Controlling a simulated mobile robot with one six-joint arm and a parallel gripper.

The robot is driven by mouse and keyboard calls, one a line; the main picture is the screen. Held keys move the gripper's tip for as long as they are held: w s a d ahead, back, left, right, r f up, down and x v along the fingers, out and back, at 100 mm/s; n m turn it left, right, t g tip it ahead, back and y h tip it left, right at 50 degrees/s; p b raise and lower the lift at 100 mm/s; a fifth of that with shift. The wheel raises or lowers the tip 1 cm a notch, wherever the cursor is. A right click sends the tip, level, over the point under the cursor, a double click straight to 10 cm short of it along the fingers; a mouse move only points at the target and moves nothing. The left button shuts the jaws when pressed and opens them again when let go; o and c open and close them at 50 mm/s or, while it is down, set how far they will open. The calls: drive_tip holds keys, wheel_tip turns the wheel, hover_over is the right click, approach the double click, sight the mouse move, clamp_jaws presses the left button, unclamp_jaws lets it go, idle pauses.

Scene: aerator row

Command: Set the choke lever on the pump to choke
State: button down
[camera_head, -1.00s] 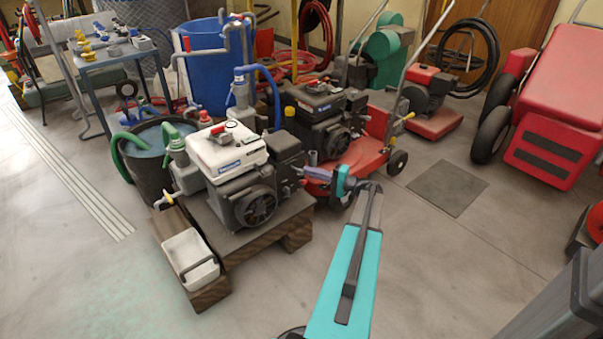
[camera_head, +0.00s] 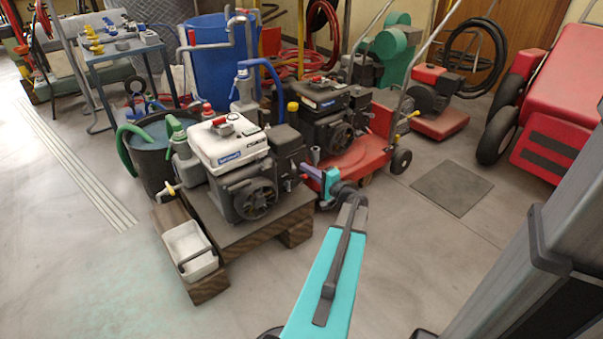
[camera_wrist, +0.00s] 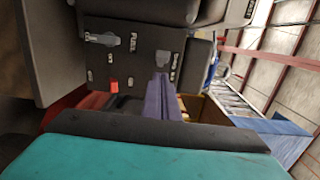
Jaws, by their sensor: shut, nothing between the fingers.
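The pump (camera_head: 232,160) has a white tank on top and a dark engine, and stands on a wooden pallet. My gripper (camera_head: 306,170) is at the right side of its engine, with its purple fingers shut and empty. In the wrist view the shut fingers (camera_wrist: 160,82) point at a dark panel (camera_wrist: 135,56). A grey lever-like part (camera_wrist: 103,39) is at the panel's upper left and a small red part (camera_wrist: 114,86) is lower down, left of the fingertips. I cannot tell which is the choke lever, or whether the fingers touch the panel.
A red machine with a dark engine (camera_head: 335,117) stands close behind the pump. A white bin (camera_head: 188,250) is at the pallet's front left, and a black tub of water (camera_head: 152,160) is behind it. Open floor lies in front of the pallet and around a dark floor plate (camera_head: 452,188).

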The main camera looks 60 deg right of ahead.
drive_tip(key=p+v, duration=0.2)
drive_tip(key=v, duration=0.9)
idle(0.5)
idle(0.4)
